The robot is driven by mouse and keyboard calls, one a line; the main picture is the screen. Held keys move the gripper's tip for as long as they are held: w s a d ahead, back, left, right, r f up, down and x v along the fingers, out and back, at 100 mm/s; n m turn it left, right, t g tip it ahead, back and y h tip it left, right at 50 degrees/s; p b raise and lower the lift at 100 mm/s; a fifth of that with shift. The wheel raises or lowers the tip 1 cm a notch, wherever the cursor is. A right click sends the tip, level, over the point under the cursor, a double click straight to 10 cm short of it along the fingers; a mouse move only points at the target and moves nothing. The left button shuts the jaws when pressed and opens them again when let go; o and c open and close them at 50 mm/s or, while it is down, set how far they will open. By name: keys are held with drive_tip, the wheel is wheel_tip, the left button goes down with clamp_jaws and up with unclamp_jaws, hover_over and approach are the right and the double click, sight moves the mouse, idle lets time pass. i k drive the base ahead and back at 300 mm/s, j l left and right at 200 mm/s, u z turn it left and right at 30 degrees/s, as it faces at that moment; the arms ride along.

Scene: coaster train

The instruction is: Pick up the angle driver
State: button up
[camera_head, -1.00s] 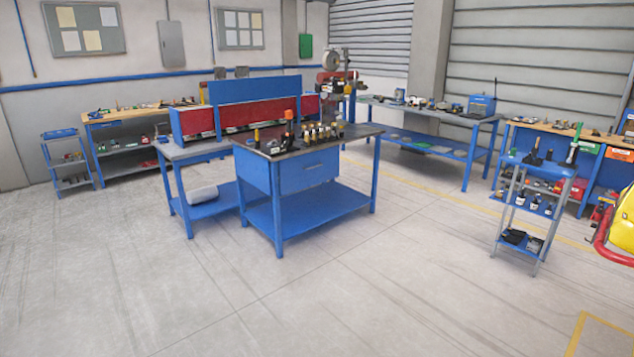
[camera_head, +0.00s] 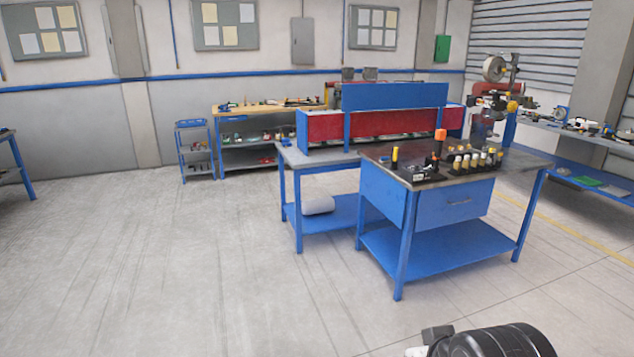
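I cannot pick out the angle driver for certain at this distance. Several small tools stand on the dark top of the blue workbench (camera_head: 377,158) right of centre. Among them are an upright tool with an orange top (camera_head: 440,136), a yellow-topped tool (camera_head: 395,158) and a row of yellow-topped items (camera_head: 475,160). A dark rounded part of my own arm shows at the bottom edge, well short of the bench. My gripper's fingers are not in view.
Shelving (camera_head: 250,157) and a small cart (camera_head: 197,150) stand by the back wall. Another bench (camera_head: 575,130) is at right. The floor in front and left is clear.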

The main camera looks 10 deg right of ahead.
sight(441, 133)
drive_tip(key=i+z, duration=0.3)
drive_tip(key=i, duration=0.2)
drive_tip(key=i+j+z, duration=0.25)
drive_tip(key=i, duration=0.2)
drive_tip(key=i+j+z, duration=0.3)
drive_tip(key=i, duration=0.15)
drive_tip(key=i+j+z, duration=0.3)
drive_tip(key=i, duration=0.15)
drive_tip(key=i+j+z, duration=0.25)
drive_tip(key=i, duration=0.5)
drive_tip(key=i+j+z, duration=0.25)
drive_tip(key=i+j, duration=0.2)
drive_tip(key=i, duration=0.25)
drive_tip(key=i+j+z, duration=0.25)
drive_tip(key=i+j, duration=0.35)
